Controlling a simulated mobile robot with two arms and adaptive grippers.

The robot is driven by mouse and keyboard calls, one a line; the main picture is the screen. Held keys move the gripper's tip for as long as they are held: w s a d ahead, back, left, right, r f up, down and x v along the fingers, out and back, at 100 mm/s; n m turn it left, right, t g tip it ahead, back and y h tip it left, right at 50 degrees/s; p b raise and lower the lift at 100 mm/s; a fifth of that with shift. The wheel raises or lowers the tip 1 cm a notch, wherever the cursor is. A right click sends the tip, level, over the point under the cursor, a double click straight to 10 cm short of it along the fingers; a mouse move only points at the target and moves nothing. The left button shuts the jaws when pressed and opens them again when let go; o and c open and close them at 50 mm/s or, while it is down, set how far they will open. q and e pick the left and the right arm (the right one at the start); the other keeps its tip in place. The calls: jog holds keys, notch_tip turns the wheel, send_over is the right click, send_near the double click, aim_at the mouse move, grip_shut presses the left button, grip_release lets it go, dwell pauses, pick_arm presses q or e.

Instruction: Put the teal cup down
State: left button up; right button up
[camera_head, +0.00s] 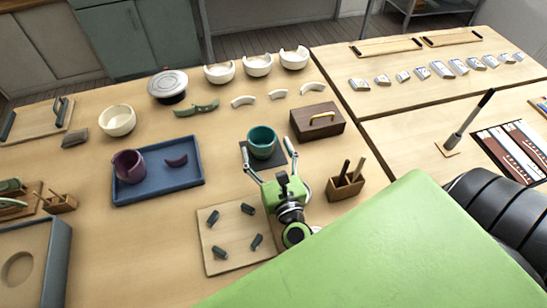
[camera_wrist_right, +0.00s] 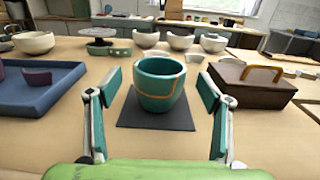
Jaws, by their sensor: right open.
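The teal cup (camera_head: 262,142) stands upright on a dark square mat (camera_head: 245,156) in the middle of the table. In the right wrist view the cup (camera_wrist_right: 160,90) shows a gold seam on its side, and the mat (camera_wrist_right: 130,117) lies flat under it. My right gripper (camera_head: 268,158) is open, with one finger on each side of the cup. In the right wrist view the fingers (camera_wrist_right: 160,95) stand apart from the cup with gaps on both sides. My left gripper is not in view.
A blue tray (camera_head: 192,181) with a purple cup (camera_head: 128,166) and a shard lies to the left. A brown box (camera_head: 318,122) with a gold handle stands close right of the cup. A board (camera_head: 225,232) with dark pegs lies in front. Several white bowls stand behind.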

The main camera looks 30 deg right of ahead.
jog(key=b+v, duration=0.1)
jog(key=v, duration=0.5)
jog(key=shift+f, duration=0.1)
jog(key=shift+s+a+b, duration=0.1)
jog(key=shift+s+b, duration=0.25)
jog(key=shift+s, duration=0.15)
